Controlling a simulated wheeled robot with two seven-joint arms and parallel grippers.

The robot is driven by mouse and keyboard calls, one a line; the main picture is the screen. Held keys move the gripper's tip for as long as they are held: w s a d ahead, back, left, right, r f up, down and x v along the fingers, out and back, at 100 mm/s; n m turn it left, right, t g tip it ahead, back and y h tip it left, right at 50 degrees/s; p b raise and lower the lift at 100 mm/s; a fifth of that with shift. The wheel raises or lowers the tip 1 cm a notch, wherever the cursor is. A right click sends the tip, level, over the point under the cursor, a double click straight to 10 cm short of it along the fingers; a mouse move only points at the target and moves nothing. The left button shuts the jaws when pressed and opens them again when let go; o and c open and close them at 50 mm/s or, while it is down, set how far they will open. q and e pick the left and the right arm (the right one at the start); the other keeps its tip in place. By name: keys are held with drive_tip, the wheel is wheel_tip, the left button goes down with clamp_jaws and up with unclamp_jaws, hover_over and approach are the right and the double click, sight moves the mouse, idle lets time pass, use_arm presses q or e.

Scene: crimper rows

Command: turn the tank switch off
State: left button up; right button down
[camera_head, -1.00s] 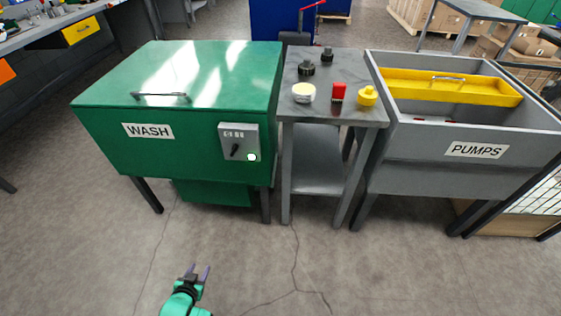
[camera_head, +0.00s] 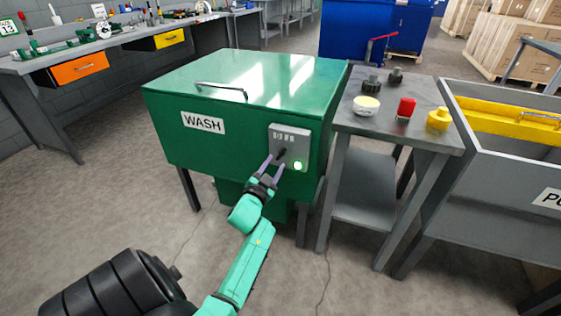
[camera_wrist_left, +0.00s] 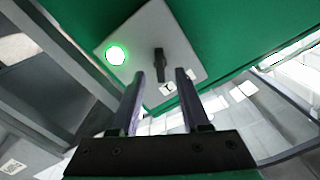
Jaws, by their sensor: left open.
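The green wash tank (camera_head: 180,145) has a closed lid and a grey control box (camera_head: 303,143) on its front. The box carries a black switch knob (camera_wrist_left: 159,62) and a lit green lamp (camera_head: 298,165); the lamp also glows in the left wrist view (camera_wrist_left: 116,55). My left gripper (camera_head: 274,163) is open and empty in front of the box. In the left wrist view its two fingers (camera_wrist_left: 160,88) point at the knob, which shows just past and between the tips. I cannot tell whether they touch it. My right gripper is out of view.
A grey side table (camera_head: 425,122) stands right of the tank, holding a white-topped jar (camera_head: 367,106), a red item (camera_head: 405,108), a yellow item (camera_head: 438,120) and black parts. A grey pumps tank (camera_head: 480,168) is further right. A workbench (camera_head: 120,45) runs along the left.

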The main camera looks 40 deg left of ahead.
sight(280, 157)
use_arm(q)
drive_tip(key=x, duration=0.4)
drive_tip(key=shift+w+a+b, duration=0.1)
drive_tip(key=shift+w+b, duration=0.05)
drive_tip(key=shift+b, duration=0.15)
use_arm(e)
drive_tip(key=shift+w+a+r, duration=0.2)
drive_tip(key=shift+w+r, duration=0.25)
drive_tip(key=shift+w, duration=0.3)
use_arm(q)
clamp_jaws()
drive_tip(key=n+p, duration=0.6)
drive_tip(key=n, duration=0.2)
drive_tip(key=shift+r, duration=0.1)
drive_tip(key=shift+n+p, duration=0.65)
drive_tip(key=shift+n, duration=1.35)
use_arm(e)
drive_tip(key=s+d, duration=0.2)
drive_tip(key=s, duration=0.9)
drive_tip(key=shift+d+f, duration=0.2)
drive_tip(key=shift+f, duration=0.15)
